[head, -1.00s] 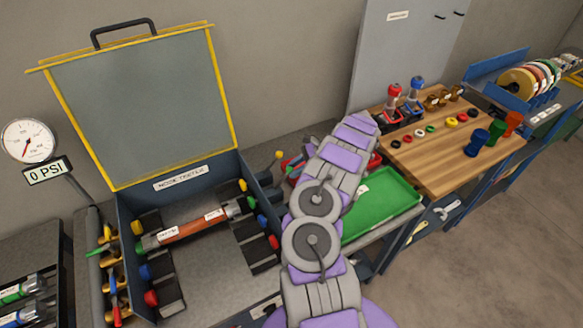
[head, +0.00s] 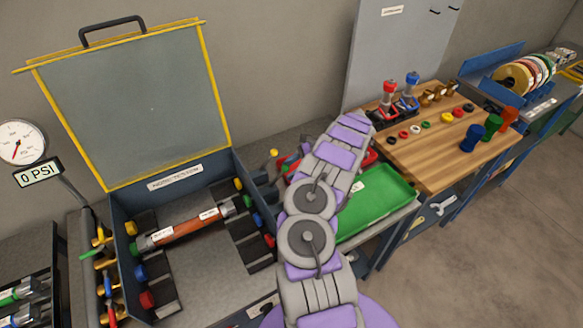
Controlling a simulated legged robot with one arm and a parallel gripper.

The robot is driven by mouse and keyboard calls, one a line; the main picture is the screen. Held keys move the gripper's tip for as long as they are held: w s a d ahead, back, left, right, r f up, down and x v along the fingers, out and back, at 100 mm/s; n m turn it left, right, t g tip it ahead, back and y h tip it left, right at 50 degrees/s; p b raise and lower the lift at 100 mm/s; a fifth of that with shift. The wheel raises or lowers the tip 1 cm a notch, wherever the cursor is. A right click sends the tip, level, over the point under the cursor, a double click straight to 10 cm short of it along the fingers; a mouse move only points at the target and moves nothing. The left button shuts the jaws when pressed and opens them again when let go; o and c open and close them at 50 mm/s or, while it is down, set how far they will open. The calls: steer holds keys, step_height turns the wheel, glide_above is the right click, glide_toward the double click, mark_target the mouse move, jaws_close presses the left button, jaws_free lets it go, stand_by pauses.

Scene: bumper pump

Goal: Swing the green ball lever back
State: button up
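The hose tester is an open dark case with a raised, yellow-edged lid (head: 135,105). Colored ball ends in yellow, green, blue and red line both sides of it. One green ball (head: 247,201) is on the right side, between yellow and blue balls. Another green ball (head: 133,249) is on the left side. A brown hose (head: 188,226) lies across the case between the two sides. My arm rises right of the case and bends away. Dark finger-like parts (head: 262,184), apparently my gripper, show just outside the case's right wall; their opening is unclear.
A gauge (head: 20,142) above a 0 PSI sign (head: 38,173) stands at the left. A green tray (head: 375,205) lies right of my arm. A wooden bench (head: 435,160) with rings and fittings is farther right. Open floor is at the lower right.

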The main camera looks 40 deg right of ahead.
steer(key=shift+o, duration=0.3)
steer(key=shift+r, duration=0.25)
steer(key=shift+r, duration=0.1)
steer(key=p+v, duration=0.1)
steer(key=v, duration=1.6)
steer(key=shift+d+p, duration=0.2)
steer(key=shift+p, duration=0.15)
steer(key=shift+s, duration=0.15)
